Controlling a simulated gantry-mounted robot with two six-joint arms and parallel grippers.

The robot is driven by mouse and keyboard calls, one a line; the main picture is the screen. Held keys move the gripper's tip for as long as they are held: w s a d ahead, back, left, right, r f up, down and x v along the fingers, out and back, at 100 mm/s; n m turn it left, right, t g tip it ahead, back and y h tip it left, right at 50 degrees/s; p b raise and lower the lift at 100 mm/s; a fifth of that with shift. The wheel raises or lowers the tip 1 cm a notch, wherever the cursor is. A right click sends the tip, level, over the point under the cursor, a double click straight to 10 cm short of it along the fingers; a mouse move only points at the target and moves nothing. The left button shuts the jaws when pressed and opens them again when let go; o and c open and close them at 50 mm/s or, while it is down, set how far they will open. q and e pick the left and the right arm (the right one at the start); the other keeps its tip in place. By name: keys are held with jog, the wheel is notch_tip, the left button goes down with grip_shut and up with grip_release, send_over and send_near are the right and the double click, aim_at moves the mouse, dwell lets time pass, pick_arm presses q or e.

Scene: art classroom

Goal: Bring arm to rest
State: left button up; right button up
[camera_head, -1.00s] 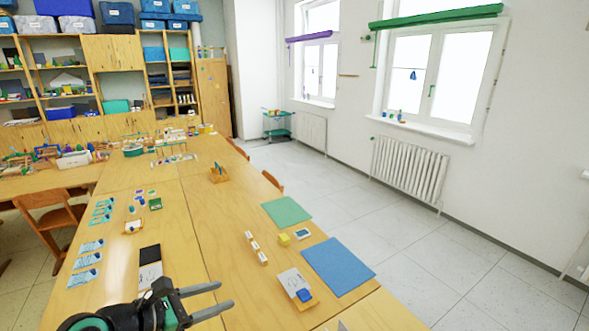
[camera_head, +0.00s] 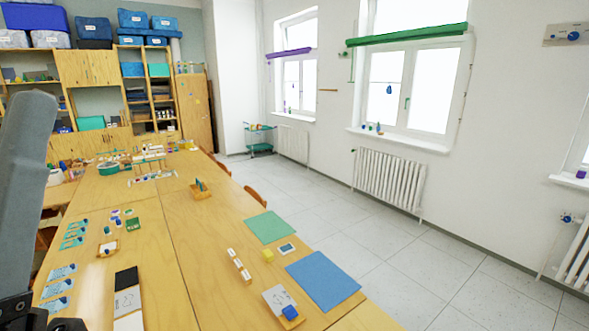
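A long grey piece with a rounded end (camera_head: 27,165), most likely one finger of my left gripper, stands large and close at the left edge of the head view. Dark parts of my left arm show below it in the bottom left corner. Only this one finger-like piece shows, so I cannot tell the opening between the fingers. Nothing held is visible. My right gripper is not in view.
The long wooden table (camera_head: 200,270) carries a blue mat (camera_head: 323,280), a green mat (camera_head: 269,227), a black card (camera_head: 126,278), blue patterned cards (camera_head: 58,288) and a pencil holder (camera_head: 201,190). Bare wood lies between them. Open floor lies right of the table.

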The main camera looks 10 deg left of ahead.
pick_arm(q)
jog(key=w+d+f+g+h, duration=0.2)
jog(key=w+f+g+h, duration=0.1)
jog(key=w+h, duration=0.1)
notch_tip(320, 180, up, 30)
jog(key=p, duration=2.9)
jog(key=shift+a+f, duration=0.15)
jog(key=shift+a, duration=0.05)
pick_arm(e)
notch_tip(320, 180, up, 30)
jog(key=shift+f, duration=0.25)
